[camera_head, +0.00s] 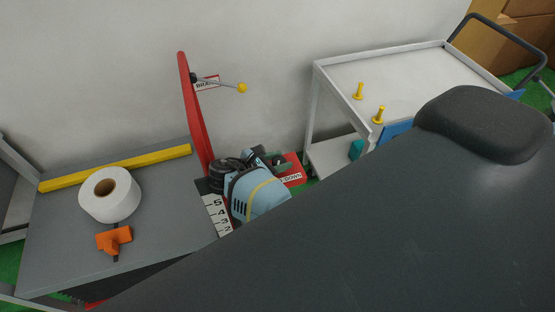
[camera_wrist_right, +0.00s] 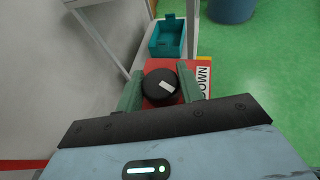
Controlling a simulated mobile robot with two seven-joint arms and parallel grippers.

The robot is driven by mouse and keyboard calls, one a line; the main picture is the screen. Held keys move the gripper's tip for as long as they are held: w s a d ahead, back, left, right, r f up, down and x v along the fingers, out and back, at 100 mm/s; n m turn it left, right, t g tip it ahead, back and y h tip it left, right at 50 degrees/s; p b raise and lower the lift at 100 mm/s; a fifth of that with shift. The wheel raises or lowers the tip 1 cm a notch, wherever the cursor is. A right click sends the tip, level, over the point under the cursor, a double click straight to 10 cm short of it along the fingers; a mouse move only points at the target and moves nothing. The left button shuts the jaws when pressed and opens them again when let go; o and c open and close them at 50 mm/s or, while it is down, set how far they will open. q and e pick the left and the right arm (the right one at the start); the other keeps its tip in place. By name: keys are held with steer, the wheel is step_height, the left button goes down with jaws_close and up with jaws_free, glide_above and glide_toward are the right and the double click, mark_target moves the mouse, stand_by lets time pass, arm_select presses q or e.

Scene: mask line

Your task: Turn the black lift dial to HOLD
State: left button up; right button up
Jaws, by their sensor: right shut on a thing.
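The black lift dial (camera_wrist_right: 160,84) shows in the right wrist view as a round knob with a short white mark (camera_wrist_right: 167,87) off its centre, on a red panel (camera_wrist_right: 152,103). A white label (camera_wrist_right: 204,78) beside it reads upside down, apparently DOWN. My right gripper (camera_head: 276,160) has its green fingers on both sides of the dial, shut on it. In the head view the gripper's light blue body hides most of the dial, and the red panel (camera_head: 296,168) shows beside it. No HOLD wording is readable. My left gripper is not in view.
A red post (camera_head: 192,110) with a yellow-knobbed lever (camera_head: 242,88) rises beside the grey table (camera_head: 60,235). The table carries a white roll (camera_head: 95,205), an orange piece (camera_head: 114,239) and a yellow bar (camera_head: 120,168). A white cart (camera_head: 400,75) and teal bin (camera_wrist_right: 167,40) stand beyond.

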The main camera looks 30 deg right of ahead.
steer(key=shift+m+g, duration=0.3)
steer(key=shift+g, duration=0.1)
steer(key=o, duration=1)
steer(key=v, duration=0.7)
steer(key=shift+a+r, duration=0.15)
steer(key=shift+a, duration=0.2)
